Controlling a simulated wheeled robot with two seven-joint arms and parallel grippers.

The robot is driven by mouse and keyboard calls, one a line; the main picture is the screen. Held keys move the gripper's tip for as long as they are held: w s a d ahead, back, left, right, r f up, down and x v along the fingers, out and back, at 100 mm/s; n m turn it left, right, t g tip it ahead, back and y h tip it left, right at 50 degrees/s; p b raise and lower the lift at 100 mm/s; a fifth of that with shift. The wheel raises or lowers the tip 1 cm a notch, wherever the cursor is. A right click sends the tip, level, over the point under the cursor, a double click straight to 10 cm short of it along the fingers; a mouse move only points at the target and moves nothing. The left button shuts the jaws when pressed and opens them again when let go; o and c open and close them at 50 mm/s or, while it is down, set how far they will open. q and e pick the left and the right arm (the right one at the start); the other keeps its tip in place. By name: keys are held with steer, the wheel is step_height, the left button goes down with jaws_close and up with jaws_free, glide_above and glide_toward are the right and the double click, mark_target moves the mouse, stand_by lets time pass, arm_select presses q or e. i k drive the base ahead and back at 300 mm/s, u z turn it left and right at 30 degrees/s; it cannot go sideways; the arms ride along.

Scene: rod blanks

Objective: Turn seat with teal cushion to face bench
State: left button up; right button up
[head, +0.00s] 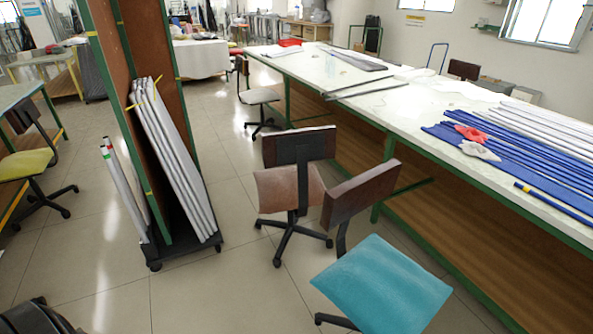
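The seat with the teal cushion (383,288) stands at the lower right in the head view. Its dark brown backrest (360,192) is on the far side of the cushion, and the cushion's open front points toward the lower right of the picture. Part of its dark base shows below the cushion; the rest is hidden or out of frame. The bench (415,117) is the long white-topped table with green legs running along the right, beside the seat. Neither of my grippers shows in this view.
A swivel chair with a brown cushion (289,189) stands close behind the teal seat. A wheeled rack (180,160) of wrapped rods is at left. A yellow-cushioned chair (25,163) is at the far left. Blue rods (520,155) lie on the bench. Tiled floor (215,285) is clear at lower middle.

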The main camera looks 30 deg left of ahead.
mark_target(379, 288)
steer(key=z, duration=0.2)
steer(key=i, duration=0.4)
steer(key=u, duration=1.3)
